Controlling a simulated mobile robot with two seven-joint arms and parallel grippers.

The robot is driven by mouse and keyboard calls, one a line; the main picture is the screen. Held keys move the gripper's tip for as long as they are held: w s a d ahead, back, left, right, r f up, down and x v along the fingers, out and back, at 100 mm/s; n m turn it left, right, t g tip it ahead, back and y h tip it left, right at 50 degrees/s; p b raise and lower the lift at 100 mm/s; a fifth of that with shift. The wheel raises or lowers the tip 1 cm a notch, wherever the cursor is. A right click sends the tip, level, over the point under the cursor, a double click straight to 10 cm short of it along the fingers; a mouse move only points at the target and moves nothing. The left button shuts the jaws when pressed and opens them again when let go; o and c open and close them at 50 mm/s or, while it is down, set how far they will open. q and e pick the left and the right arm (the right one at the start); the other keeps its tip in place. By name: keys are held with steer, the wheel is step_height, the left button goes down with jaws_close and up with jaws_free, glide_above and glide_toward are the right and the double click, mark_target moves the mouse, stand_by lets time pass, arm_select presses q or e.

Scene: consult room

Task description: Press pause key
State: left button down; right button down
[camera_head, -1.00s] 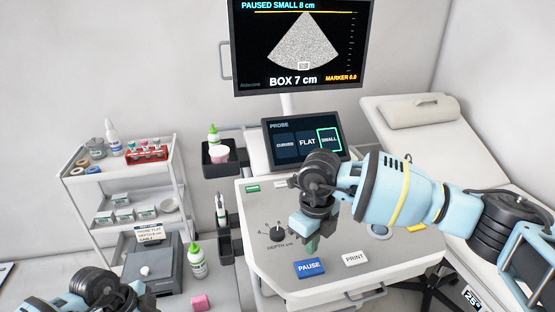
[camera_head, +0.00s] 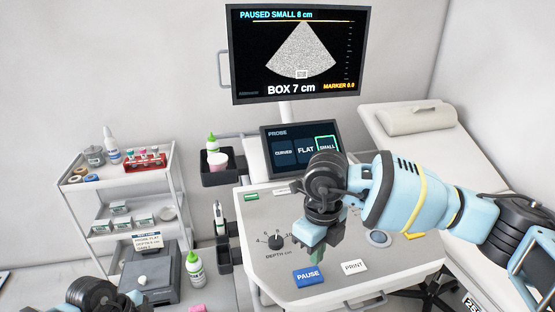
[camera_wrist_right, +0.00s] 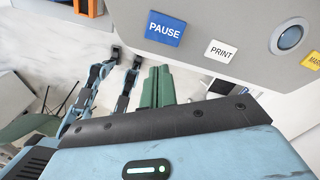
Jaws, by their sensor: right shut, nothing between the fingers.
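The blue PAUSE key (camera_head: 308,277) lies on the front of the grey console panel (camera_head: 290,299), left of the white PRINT key (camera_head: 354,267). It also shows in the right wrist view (camera_wrist_right: 165,28). My right gripper (camera_head: 317,251) is above the panel, over the area just behind the PAUSE key, fingers pointing down, shut and empty. Its green fingers show in the wrist view (camera_wrist_right: 157,88), apart from the key in that picture. The monitor (camera_head: 300,52) reads "PAUSED SMALL 8 cm" and "BOX 7 cm". Only part of my left arm shows at bottom left; its fingers are not visible.
A depth knob (camera_head: 276,241) stands left of my right gripper. A probe screen (camera_head: 302,150) with SMALL outlined is behind. A white cart (camera_head: 125,182) with supplies stands left, and a padded couch (camera_head: 405,150) right. A green-capped bottle (camera_head: 195,268) is left of the console.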

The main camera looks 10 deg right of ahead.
arm_select(q)
steer(key=shift+s+f, duration=0.25)
steer(key=shift+f, duration=0.1)
arm_select(e)
steer(key=s+r, duration=0.3)
steer(key=s, duration=0.2)
steer(key=shift+r, duration=0.35)
